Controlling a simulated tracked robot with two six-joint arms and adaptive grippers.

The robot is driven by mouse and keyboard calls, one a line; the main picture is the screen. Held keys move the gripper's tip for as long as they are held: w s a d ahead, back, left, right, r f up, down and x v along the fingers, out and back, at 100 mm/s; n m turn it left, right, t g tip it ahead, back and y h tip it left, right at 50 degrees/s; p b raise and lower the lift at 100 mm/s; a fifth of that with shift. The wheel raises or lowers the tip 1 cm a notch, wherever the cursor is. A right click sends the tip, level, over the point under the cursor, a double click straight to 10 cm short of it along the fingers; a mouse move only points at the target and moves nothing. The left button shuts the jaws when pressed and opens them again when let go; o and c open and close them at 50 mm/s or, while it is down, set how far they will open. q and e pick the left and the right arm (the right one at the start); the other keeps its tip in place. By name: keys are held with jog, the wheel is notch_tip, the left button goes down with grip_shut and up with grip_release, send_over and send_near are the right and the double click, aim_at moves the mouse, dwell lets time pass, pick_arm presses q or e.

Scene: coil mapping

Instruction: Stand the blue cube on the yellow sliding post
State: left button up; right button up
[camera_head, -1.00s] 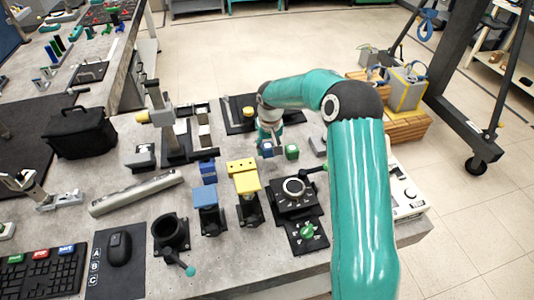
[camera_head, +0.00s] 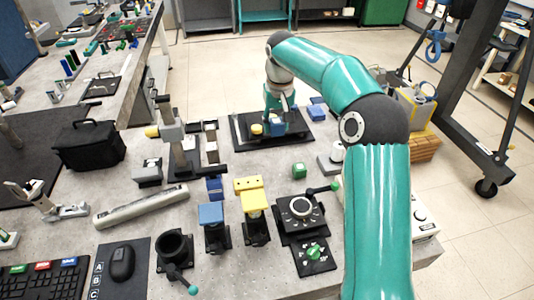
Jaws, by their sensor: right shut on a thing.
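My right gripper (camera_head: 275,117) is shut on the blue cube (camera_head: 277,128). It holds the cube over the black plate at the back of the bench. A low, round yellow piece (camera_head: 256,129), which looks like the yellow sliding post, stands on that plate just left of the cube. The cube looks beside it, not on it. The gap and the cube's height are hard to tell, and the fingers are partly hidden. My left gripper is not in view.
A green cube (camera_head: 298,170) stands nearer on the bench. A yellow block (camera_head: 249,184) and a dial fixture (camera_head: 299,207) stand in front. A camera-like stand (camera_head: 181,146) is at left.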

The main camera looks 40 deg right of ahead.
jog(key=shift+s+a+m, duration=0.1)
jog(key=shift+s+m, duration=0.3)
jog(key=s+a+r+p, duration=0.1)
jog(key=s+a+r, duration=0.4)
jog(key=a+r, duration=0.35)
jog(key=s+a+r+p, duration=0.1)
jog(key=s+a+r, duration=0.4)
jog(key=a+r, duration=0.3)
send_over(253, 197)
jog(key=shift+n, duration=0.3)
jog(key=f, duration=1.5)
jog(key=shift+s+a+f+b, duration=0.15)
jog(key=shift+s+f+b, duration=0.1)
jog(key=shift+f+b, duration=0.15)
jog(key=shift+f, duration=2.4)
jog(key=shift+f, duration=0.15)
jog(key=o, duration=1.2)
jog(key=shift+c, duration=0.2)
